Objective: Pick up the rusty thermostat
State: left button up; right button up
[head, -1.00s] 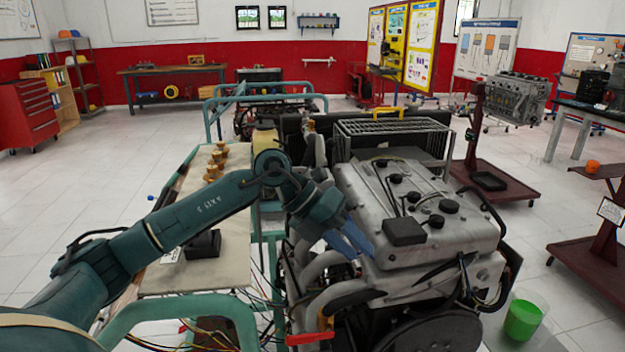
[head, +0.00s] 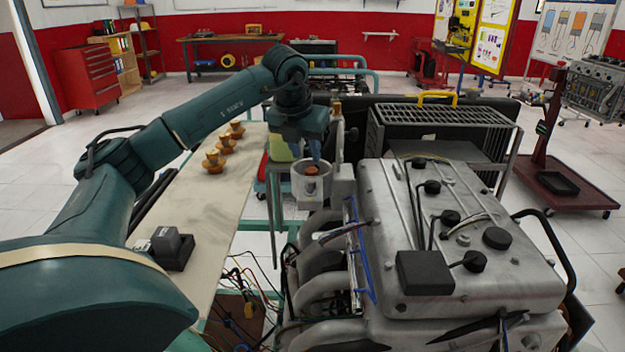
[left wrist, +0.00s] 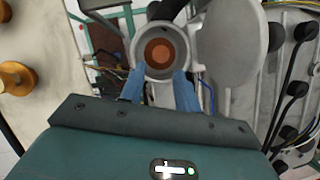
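The rusty thermostat (head: 312,170) is a reddish-brown disc sitting inside the round grey metal housing (head: 299,186) at the far left corner of the engine. In the left wrist view the thermostat (left wrist: 158,52) shows as brown rings, framed by the housing rim (left wrist: 139,60). My left gripper (head: 306,150) is over the housing, pointing down. In the left wrist view its blue fingers (left wrist: 159,88) are spread apart, at the near side of the rim, with nothing between them. I cannot tell whether they touch the rim. My right gripper is out of view.
Several brass-coloured thermostats (head: 224,145) stand on the pale tabletop (head: 222,195) left of the engine. A dark grey block (head: 172,248) is on the same top. The grey engine cover (head: 400,230) lies right of the housing. Loose wires hang between table and engine.

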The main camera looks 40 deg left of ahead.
aim_at(311, 170)
pick_arm(q)
jog(key=shift+p+x, duration=0.55)
jog(key=shift+x, duration=2.65)
jog(key=shift+w, duration=0.1)
jog(key=shift+c, duration=0.3)
jog(key=shift+r, duration=0.1)
jog(key=c, duration=0.6)
